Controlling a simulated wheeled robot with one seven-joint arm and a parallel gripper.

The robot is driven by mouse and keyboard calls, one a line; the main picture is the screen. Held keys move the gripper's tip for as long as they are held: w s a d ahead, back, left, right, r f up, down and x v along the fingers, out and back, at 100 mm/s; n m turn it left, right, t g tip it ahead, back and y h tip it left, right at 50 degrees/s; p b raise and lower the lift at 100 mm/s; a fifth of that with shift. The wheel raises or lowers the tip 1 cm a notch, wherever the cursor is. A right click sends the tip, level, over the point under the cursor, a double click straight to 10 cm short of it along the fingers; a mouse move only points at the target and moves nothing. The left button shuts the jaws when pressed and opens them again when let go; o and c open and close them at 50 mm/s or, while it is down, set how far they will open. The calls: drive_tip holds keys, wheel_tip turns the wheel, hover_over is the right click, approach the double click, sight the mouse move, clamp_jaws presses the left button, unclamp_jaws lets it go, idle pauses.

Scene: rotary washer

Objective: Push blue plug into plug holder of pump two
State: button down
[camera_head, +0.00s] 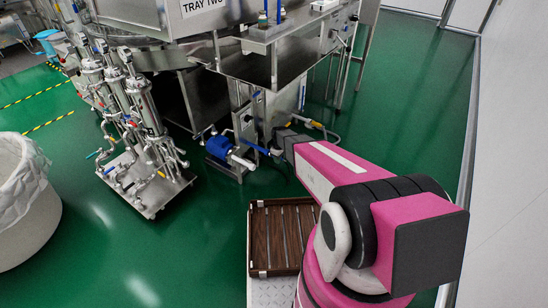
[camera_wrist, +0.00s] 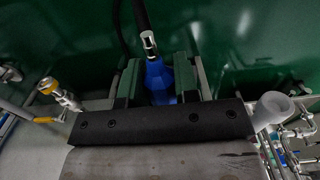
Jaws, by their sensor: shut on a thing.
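The blue plug (camera_wrist: 159,82) is between the two green-grey fingers of my gripper (camera_wrist: 156,74) in the wrist view. The gripper is shut on it. A metal fitting (camera_wrist: 149,41) sits at the plug's far end, with a dark cable running up from it. In the head view my gripper (camera_head: 276,150) is just right of a blue pump (camera_head: 218,147), under the steel machine. A small blue piece (camera_head: 257,148) shows between the gripper and the pump stand. The plug holder cannot be made out clearly in either view.
A steel stand with a grey box (camera_head: 245,122) rises beside the pump. A tray-topped machine (camera_head: 275,65) overhangs this spot. A cart with filter columns (camera_head: 145,185) stands to the left, and a lined white bin (camera_head: 22,205) farther left. Green floor between them is clear.

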drive_tip(key=shift+s+d, duration=0.1)
drive_tip(key=s+d, duration=0.4)
drive_tip(key=d, duration=0.1)
drive_tip(key=shift+d, duration=0.15)
idle(0.8)
drive_tip(key=shift+s, duration=0.1)
drive_tip(key=shift+s+a, duration=0.7)
drive_tip(key=shift+s, duration=0.2)
drive_tip(key=shift+s+a, duration=0.7)
drive_tip(key=shift+s, duration=0.15)
drive_tip(key=shift+s+a, duration=0.7)
drive_tip(key=shift+s, duration=0.2)
drive_tip(key=shift+s+a, duration=0.65)
drive_tip(key=shift+s, duration=0.25)
drive_tip(key=shift+s+a, duration=0.7)
drive_tip(key=shift+s, duration=0.2)
drive_tip(key=shift+s+a, duration=0.65)
drive_tip(key=shift+s, duration=0.2)
